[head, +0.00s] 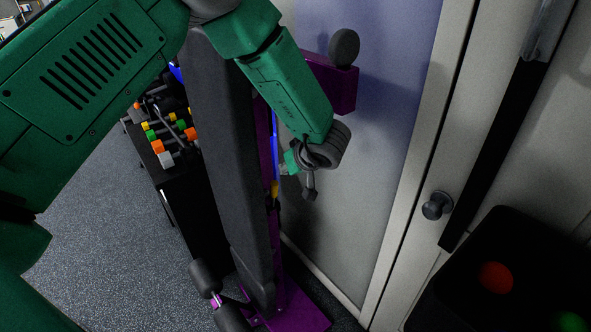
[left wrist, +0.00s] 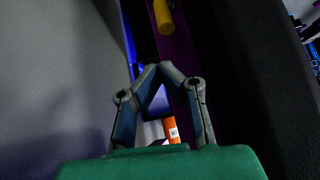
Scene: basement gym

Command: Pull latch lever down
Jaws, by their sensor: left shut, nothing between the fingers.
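My left gripper (head: 309,188) hangs beside the upright black-padded bench (head: 232,150) with the purple frame, in front of the pale wall panel. In the left wrist view its fingertips (left wrist: 160,68) meet, with nothing held between them. A small yellow part (head: 274,189) sits on the bench's frame side, left of the gripper. A yellow cylinder (left wrist: 163,16) shows ahead of and apart from the fingertips, and an orange piece with a white label (left wrist: 171,130) shows behind the fingers. I cannot tell for sure which part is the latch lever. My right gripper is out of view.
A rack of coloured dumbbells (head: 168,135) stands left behind the bench. A door with a round dark knob (head: 437,205) is at the right. A black box with a red button (head: 497,278) is at lower right. Grey floor (head: 95,240) is open at left.

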